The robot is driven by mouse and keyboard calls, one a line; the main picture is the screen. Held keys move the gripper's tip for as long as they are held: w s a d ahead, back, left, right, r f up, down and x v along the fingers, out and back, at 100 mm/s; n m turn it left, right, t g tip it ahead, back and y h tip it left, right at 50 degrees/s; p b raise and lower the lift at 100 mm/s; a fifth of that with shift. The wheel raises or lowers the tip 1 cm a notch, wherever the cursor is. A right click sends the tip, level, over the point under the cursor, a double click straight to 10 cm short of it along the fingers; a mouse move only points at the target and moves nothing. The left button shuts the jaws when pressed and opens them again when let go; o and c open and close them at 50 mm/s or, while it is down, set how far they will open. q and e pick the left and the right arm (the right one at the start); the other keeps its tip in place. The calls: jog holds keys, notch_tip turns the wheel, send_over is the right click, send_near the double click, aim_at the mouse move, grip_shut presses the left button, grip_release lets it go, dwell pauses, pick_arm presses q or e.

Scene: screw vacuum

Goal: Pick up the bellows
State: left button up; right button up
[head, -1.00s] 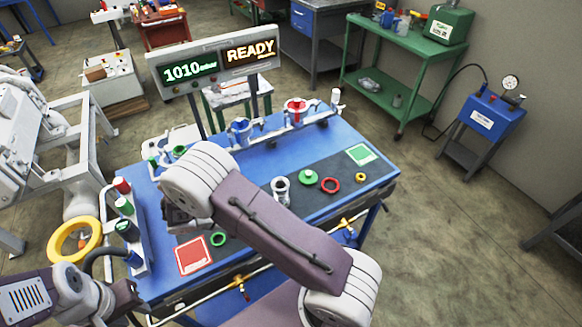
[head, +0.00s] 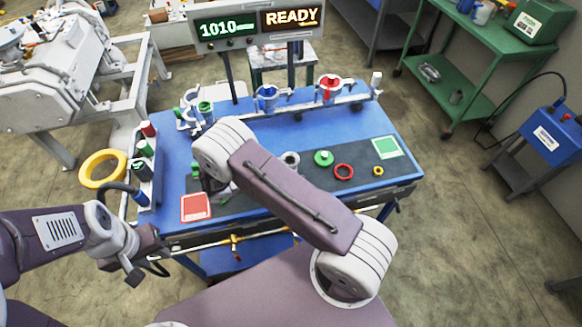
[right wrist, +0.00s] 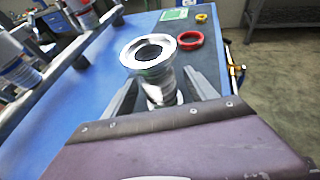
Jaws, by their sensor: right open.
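The bellows (right wrist: 148,55) is a shiny silver flanged tube with a dark opening, standing upright in the right wrist view. In the head view the bellows (head: 291,159) shows on the dark mat, partly hidden by my right arm. My right gripper (right wrist: 163,92) is open in the right wrist view, one finger on each side of the bellows' lower body. I cannot tell how deep the bellows is between them. In the head view the right gripper is mostly hidden behind its own arm. My left gripper (head: 140,262) is off the table's front left; its jaws are unclear.
On the mat lie a green part (head: 324,158), a red ring (head: 344,172) and a yellow ring (head: 378,170). A green pad (head: 387,147) and a red pad (head: 195,207) mark the ends. A rail with clamps (head: 267,98) runs along the back.

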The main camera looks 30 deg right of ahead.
aim_at(297, 161)
jog(key=x, duration=0.3)
jog(key=shift+d+f, duration=0.15)
grip_shut()
jog(key=shift+r, duration=0.55)
notch_tip(297, 161, up, 3)
jog(key=shift+w+f, duration=0.1)
jog(key=s+a+r, duration=0.4)
jog(key=s+r, duration=0.3)
jog(key=s, duration=0.4)
jog(key=shift+a, duration=0.3)
